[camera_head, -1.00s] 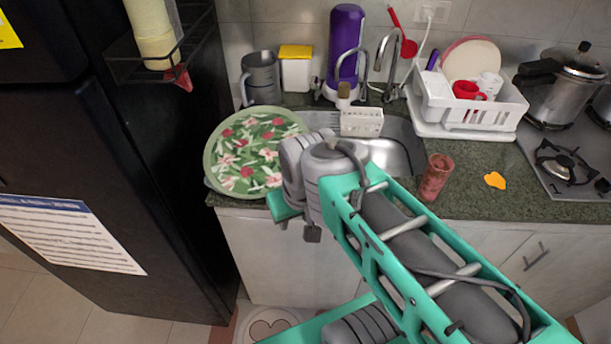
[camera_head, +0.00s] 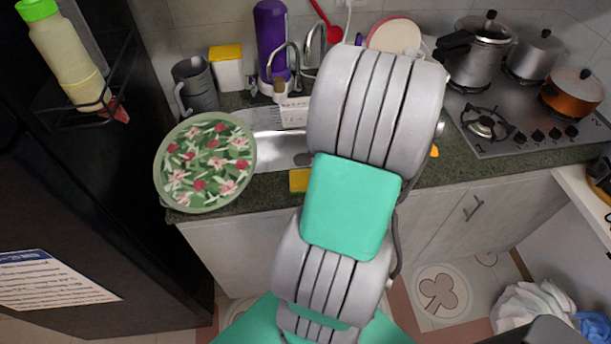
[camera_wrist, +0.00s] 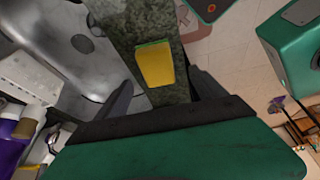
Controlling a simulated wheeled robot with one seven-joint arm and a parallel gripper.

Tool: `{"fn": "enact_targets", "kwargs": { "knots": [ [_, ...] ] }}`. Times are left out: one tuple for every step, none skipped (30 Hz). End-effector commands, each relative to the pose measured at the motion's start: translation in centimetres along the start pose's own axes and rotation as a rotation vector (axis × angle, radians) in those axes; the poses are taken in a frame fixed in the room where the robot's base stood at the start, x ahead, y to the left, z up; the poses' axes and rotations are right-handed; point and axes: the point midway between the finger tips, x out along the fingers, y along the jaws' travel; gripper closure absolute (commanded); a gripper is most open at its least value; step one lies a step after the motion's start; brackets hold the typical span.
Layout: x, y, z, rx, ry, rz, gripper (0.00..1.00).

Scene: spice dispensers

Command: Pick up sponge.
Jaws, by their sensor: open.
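The sponge (camera_wrist: 155,65) is a yellow block with a green edge, lying on the dark green stone counter beside the sink. In the head view, a bit of the sponge (camera_head: 299,181) shows at the counter's front edge, partly covered by my arm. My gripper (camera_wrist: 161,80) is open in the wrist view, with one finger to each side and the sponge in line with the gap, beyond the fingertips. Nothing is between the fingers. In the head view my arm hides the gripper.
The metal sink (camera_wrist: 75,50) lies left of the sponge in the wrist view. In the head view, a round floral tray (camera_head: 205,162) stands left of the sink. A purple bottle (camera_head: 271,40) and a grey mug (camera_head: 194,85) stand behind. The stove (camera_head: 520,115) is at right.

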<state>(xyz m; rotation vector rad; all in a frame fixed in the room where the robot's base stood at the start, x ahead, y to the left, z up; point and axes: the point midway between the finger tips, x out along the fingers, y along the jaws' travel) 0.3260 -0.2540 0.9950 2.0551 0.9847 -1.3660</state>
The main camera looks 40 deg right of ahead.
Motion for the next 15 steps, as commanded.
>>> {"fn": "enact_targets", "kwargs": {
  "knots": [
    [0.8,-0.1,-0.1,-0.001,0.001,-0.005,0.2],
    [1.2,-0.1,-0.1,0.0,0.0,-0.004,0.2],
    [1.7,0.0,-0.2,0.001,0.0,-0.004,0.2],
    [2.0,0.0,-0.2,0.001,-0.001,-0.004,0.2],
    [2.5,0.1,-0.3,0.001,0.0,-0.004,0.2],
    [3.1,0.1,-0.4,0.002,0.0,-0.006,0.2],
    [3.7,0.2,-0.4,0.003,0.0,-0.007,0.2],
    [4.3,0.3,-0.5,0.002,0.0,-0.006,0.2],
    [5.1,0.4,-0.4,0.003,-0.001,-0.005,0.2],
    [5.5,0.4,-0.3,0.004,-0.001,-0.004,0.2],
    [6.0,0.4,-0.3,0.004,-0.001,-0.003,0.2],
    [6.4,0.4,-0.3,0.004,-0.002,-0.002,0.2],
    [6.5,0.4,-0.2,0.004,-0.003,-0.002,0.2],
    [6.6,0.5,-0.2,0.004,-0.004,-0.001,0.2],
    [6.7,0.5,-0.2,0.004,-0.004,0.0,0.2]
  ]
}}
